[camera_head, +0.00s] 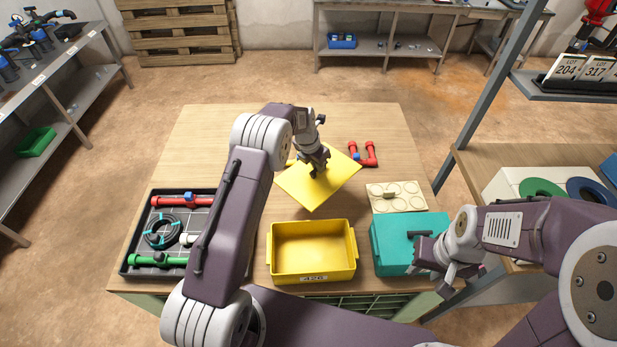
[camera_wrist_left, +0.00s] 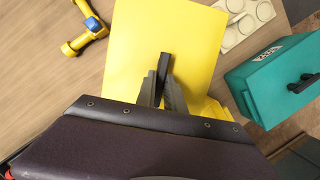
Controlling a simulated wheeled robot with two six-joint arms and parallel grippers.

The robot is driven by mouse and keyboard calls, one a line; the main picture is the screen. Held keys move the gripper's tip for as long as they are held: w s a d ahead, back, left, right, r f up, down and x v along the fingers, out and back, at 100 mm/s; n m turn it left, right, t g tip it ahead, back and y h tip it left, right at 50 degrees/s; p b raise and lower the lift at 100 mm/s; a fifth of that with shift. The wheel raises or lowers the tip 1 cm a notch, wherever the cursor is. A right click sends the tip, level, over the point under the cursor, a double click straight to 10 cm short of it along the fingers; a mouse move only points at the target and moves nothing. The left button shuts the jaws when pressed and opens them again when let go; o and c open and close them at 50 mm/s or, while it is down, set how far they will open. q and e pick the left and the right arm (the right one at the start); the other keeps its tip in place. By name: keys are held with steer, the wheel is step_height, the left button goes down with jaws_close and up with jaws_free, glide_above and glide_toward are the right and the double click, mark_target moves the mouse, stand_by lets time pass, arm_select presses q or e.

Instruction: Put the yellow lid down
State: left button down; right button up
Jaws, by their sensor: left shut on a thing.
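The yellow lid (camera_head: 301,188) is a flat square plate with a dark handle at its middle. My left gripper (camera_head: 315,168) is shut on that handle. The lid appears raised over the table behind the yellow bin, tilted in the head view; its exact height I cannot tell. In the left wrist view the lid (camera_wrist_left: 170,40) fills the middle, with the gripper fingers (camera_wrist_left: 163,90) on its dark handle. The yellow bin (camera_head: 312,250) stands open and empty at the table's front. My right gripper (camera_head: 447,280) is beside the teal box; its fingers are too unclear to judge.
The teal box (camera_head: 390,255) with a dark handle stands right of the bin. A cream plate with circles (camera_head: 397,197) and red pipe pieces (camera_head: 371,158) lie behind it. A black tray (camera_head: 130,262) with pipes and a hose coil is at left. The table's back left is clear.

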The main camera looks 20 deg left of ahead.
mark_target(310, 176)
arm_select(q)
steer(key=a, duration=0.1)
steer(key=a+f, duration=0.1)
steer(key=shift+w+a+f, duration=0.15)
steer(key=shift+a+f, duration=0.15)
steer(key=shift+f, duration=0.1)
step_height(310, 176, down, 4)
steer(key=shift+a+r+p, duration=0.1)
steer(key=shift+p, duration=0.55)
steer(key=shift+f, duration=0.3)
steer(key=shift+f+b, duration=0.25)
steer(key=shift+b, duration=0.1)
steer(key=c, duration=1.4)
jaws_free()
steer(key=shift+c, duration=0.2)
